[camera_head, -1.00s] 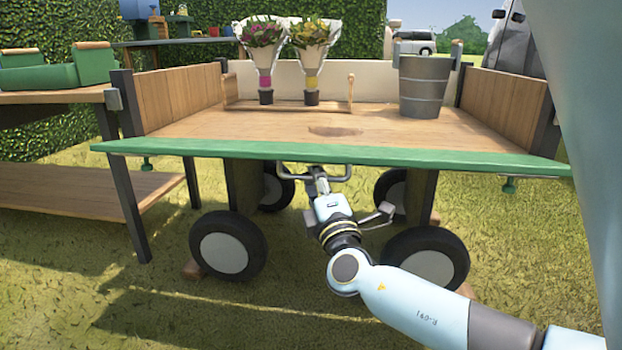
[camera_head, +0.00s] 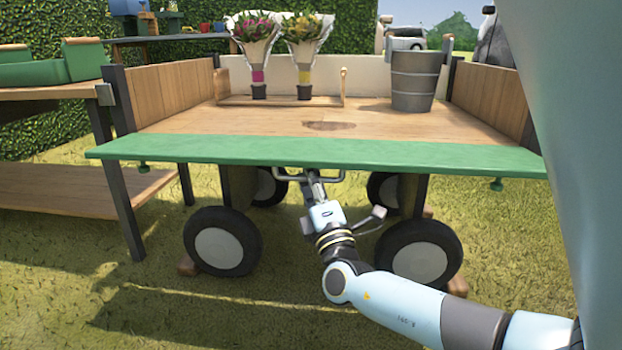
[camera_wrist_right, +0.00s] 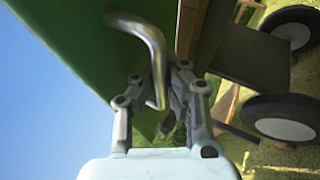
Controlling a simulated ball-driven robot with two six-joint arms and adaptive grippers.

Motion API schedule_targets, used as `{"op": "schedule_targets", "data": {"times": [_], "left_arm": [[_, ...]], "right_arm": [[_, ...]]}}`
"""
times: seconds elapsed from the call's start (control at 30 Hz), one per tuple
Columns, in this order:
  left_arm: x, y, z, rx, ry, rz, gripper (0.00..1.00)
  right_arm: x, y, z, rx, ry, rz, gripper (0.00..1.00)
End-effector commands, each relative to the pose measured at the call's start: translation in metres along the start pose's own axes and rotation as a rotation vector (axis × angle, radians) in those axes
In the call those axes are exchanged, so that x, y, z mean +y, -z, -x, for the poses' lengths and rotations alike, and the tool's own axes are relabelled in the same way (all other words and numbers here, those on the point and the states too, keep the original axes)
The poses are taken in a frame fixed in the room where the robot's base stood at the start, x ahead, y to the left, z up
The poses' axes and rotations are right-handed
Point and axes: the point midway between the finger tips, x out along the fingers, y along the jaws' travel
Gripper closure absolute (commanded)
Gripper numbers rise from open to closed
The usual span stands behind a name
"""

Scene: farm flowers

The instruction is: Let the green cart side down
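The green cart side (camera_head: 320,153) is folded outward at the front of the cart, its green face sloping a little downward from the wooden bed (camera_head: 400,128). A grey metal handle (camera_head: 289,177) sticks out below it. My right gripper (camera_head: 312,178) is under the side at this handle. In the right wrist view the handle (camera_wrist_right: 156,55) runs between the fingers of the gripper (camera_wrist_right: 163,97), which look shut on it, beside the green side (camera_wrist_right: 70,40). The exact finger contact is partly hidden. My left gripper is not in view.
Two wrapped bouquets (camera_head: 258,45) (camera_head: 304,50) stand in a wooden rack on the bed, with a metal bucket (camera_head: 418,80) to their right. A wooden table (camera_head: 50,97) with green crates stands close at the left. Cart wheels (camera_head: 223,241) (camera_head: 419,254) flank my right forearm.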

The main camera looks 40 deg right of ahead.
Motion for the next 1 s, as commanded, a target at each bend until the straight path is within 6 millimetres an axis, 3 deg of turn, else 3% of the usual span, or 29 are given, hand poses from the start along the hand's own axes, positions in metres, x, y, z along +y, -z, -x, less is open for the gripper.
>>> {"op": "schedule_targets", "data": {"times": [0.03, 0.23, 0.57, 0.73, 1.0], "left_arm": [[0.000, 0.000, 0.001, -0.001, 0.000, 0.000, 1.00], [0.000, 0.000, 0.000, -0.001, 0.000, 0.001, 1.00], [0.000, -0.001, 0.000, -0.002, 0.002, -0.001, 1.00], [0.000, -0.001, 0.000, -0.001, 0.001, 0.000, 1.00], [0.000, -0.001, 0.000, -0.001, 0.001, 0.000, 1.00]], "right_arm": [[-0.002, 0.002, 0.004, 0.005, 0.008, 0.001, 0.90], [-0.001, 0.001, 0.002, 0.002, 0.003, 0.001, 0.66], [0.000, 0.000, 0.004, 0.000, 0.001, 0.001, 0.66], [-0.001, 0.001, 0.029, 0.001, 0.004, 0.001, 0.66], [-0.001, 0.002, 0.090, 0.001, 0.007, 0.001, 0.66]]}}
